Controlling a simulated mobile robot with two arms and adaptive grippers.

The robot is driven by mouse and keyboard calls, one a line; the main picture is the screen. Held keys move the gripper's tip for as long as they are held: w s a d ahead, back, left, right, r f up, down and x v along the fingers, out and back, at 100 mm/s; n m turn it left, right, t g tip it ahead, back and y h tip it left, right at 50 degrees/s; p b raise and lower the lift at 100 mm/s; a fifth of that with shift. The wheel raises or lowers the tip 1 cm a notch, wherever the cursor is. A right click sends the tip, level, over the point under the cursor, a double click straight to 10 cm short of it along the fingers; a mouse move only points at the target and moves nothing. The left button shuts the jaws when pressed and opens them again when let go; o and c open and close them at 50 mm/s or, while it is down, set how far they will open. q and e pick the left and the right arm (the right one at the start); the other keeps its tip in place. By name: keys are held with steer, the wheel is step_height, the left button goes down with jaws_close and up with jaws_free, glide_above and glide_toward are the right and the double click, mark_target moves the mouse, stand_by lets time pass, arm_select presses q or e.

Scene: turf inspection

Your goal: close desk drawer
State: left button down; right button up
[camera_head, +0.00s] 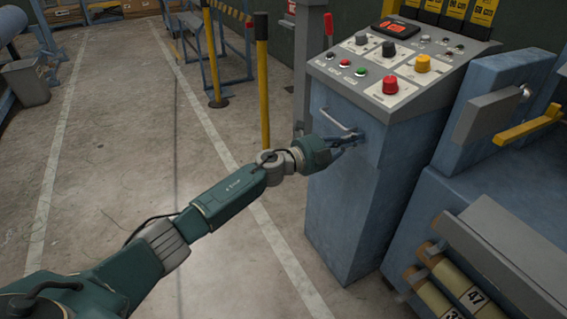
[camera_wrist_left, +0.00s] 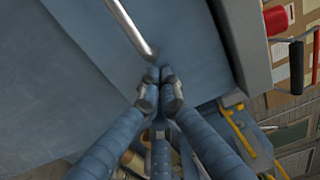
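The desk drawer (camera_head: 372,140) is a blue front with a metal bar handle (camera_head: 338,121), set below the sloped control panel of a blue cabinet. How far it stands out is hard to tell. My left gripper (camera_head: 352,141) is at the drawer front, just below the handle. In the left wrist view my left gripper (camera_wrist_left: 160,74) has its two upper fingertips together, with nothing seen between them, right against or very near the blue face (camera_wrist_left: 188,35). The lower end of the handle (camera_wrist_left: 135,30) is just above the fingertips. My right gripper is out of view.
The control panel (camera_head: 400,68) with knobs and buttons stands above the drawer. A blue machine with rollers (camera_head: 450,285) is close on the right. A yellow post (camera_head: 262,80) stands behind my left arm. The concrete floor at left is largely clear.

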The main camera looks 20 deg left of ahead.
arm_select(q)
steer(key=shift+w+r, duration=0.1)
steer(key=shift+r, duration=0.2)
steer(key=shift+a, duration=0.1)
